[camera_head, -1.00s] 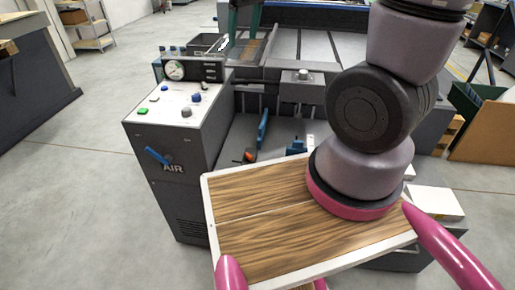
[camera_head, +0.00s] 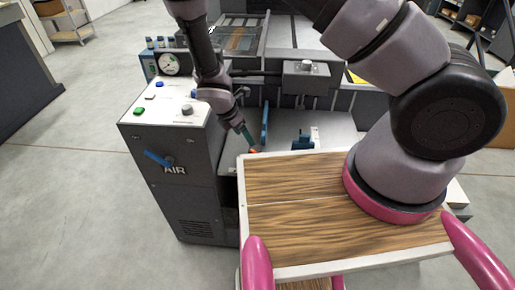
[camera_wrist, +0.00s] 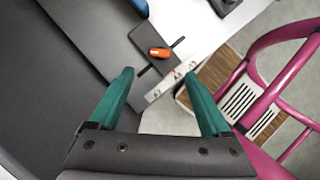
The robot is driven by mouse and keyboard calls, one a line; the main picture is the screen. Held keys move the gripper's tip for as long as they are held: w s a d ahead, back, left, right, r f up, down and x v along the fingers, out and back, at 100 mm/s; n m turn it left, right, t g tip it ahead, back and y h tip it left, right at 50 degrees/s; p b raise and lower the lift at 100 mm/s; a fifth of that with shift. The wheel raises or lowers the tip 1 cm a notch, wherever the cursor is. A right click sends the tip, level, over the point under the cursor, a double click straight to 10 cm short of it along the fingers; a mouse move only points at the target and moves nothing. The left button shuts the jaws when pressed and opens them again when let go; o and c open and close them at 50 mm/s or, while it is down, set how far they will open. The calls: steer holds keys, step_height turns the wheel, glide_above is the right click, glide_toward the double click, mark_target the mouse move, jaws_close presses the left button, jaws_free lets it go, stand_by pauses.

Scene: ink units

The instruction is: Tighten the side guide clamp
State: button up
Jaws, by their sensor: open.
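The clamp's small orange knob (camera_wrist: 160,53) sits on a dark grey block with a thin slot in the wrist view. In the head view the orange knob (camera_head: 253,151) is only a small patch, by the tray's upper left corner. My gripper (camera_wrist: 158,74) has its two teal fingers spread wide. The knob lies ahead of the fingertips, between their lines, with nothing held. In the head view my gripper (camera_head: 246,137) points down just above the knob; whether it touches cannot be told. An upright blue guide piece (camera_head: 265,122) stands just behind it.
A control cabinet (camera_head: 180,190) with a gauge, buttons and a blue AIR lever (camera_head: 158,158) stands left of the gripper. A second blue piece (camera_head: 302,143) is to the right. My wood-topped tray with pink bars fills the front. A pale ruler strip (camera_wrist: 172,82) edges the block.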

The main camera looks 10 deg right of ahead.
mark_target(254, 151)
steer(key=x, duration=1)
steer(key=shift+w+d+f, duration=0.15)
steer(key=shift+f, duration=0.15)
jaws_close()
